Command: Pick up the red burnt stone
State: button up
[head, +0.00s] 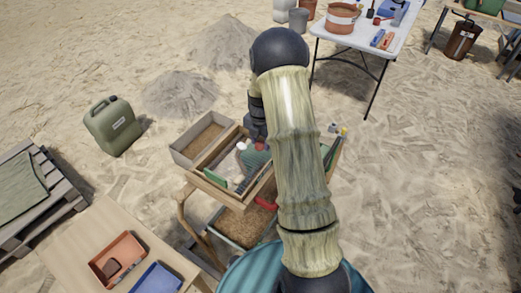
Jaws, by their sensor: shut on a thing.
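My arm crosses the middle of the head view and bends down to a wooden sorting stand (222,193). My gripper (259,143) is small and mostly hidden by the arm, low over the stand. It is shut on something. A small red patch (261,147) at its fingers looks like the red burnt stone, but its shape is not clear. A rounded grey-green thing (256,159) lies just below it, and a pale lump (241,146) is to its left. Another red thing (266,204) shows at the stand's front edge, partly behind the arm.
A sand-filled box (176,156) adjoins the stand at left. A table at lower left holds an orange tray (134,246) with a brown piece (112,267) in it, and a blue tray (157,280). A green jerrycan (113,126) stands on sand.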

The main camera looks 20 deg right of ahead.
aim_at(261, 143)
notch_tip(261, 143, up, 5)
jog(key=shift+f+b, duration=0.1)
jog(key=shift+b, duration=0.25)
jog(key=shift+s+d, duration=0.1)
jog(key=shift+s, duration=0.05)
dwell(0.3)
